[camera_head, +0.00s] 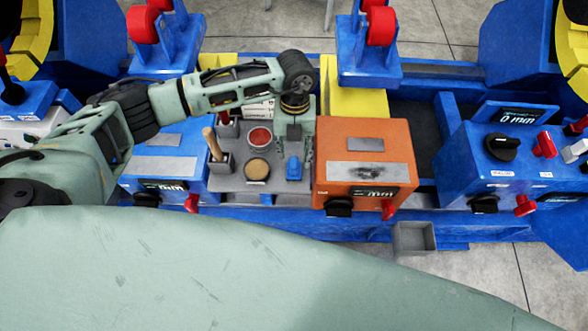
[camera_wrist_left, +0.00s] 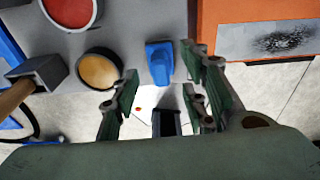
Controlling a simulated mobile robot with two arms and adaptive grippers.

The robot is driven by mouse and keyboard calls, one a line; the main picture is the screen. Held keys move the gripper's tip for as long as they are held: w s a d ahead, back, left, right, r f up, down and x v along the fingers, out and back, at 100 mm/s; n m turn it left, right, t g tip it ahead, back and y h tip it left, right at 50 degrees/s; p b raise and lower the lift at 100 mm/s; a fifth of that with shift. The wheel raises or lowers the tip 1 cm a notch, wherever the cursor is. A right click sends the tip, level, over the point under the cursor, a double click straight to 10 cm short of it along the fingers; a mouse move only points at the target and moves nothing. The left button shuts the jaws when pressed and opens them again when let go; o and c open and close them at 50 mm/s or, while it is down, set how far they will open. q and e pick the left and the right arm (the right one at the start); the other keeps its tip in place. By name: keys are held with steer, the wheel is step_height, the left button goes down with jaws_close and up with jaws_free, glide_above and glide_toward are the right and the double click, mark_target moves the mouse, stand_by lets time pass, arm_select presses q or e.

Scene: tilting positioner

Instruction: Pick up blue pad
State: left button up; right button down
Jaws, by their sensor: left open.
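The blue pad (camera_head: 293,168) is a small blue piece on the grey tray (camera_head: 228,184), left of the orange box. It also shows in the left wrist view (camera_wrist_left: 159,62), at the upper middle. My left gripper (camera_head: 294,152) points down over the tray close to the pad. In the left wrist view its green-lined fingers (camera_wrist_left: 160,92) are spread apart with nothing between them, and the pad shows just beyond them. The height of the fingers above the tray is hard to tell. My right gripper is not in view.
A red round tin (camera_head: 259,137), a tan round tin (camera_head: 257,169) and a wooden-handled tool in a grey holder (camera_head: 222,165) stand left of the pad. The orange box (camera_head: 364,158) rises close on its right. A small grey bin (camera_head: 414,238) sits lower right.

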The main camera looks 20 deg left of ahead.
mark_target(294, 162)
arm_select(q)
steer(key=f+b, duration=0.1)
steer(key=s+f+b, duration=0.1)
steer(key=f, duration=0.1)
steer(key=f+b, duration=0.1)
steer(key=f, duration=0.1)
steer(key=shift+s+d, duration=0.2)
steer(key=shift+s, duration=0.05)
steer(key=shift+r, duration=0.1)
steer(key=shift+c, duration=0.5)
jaws_close()
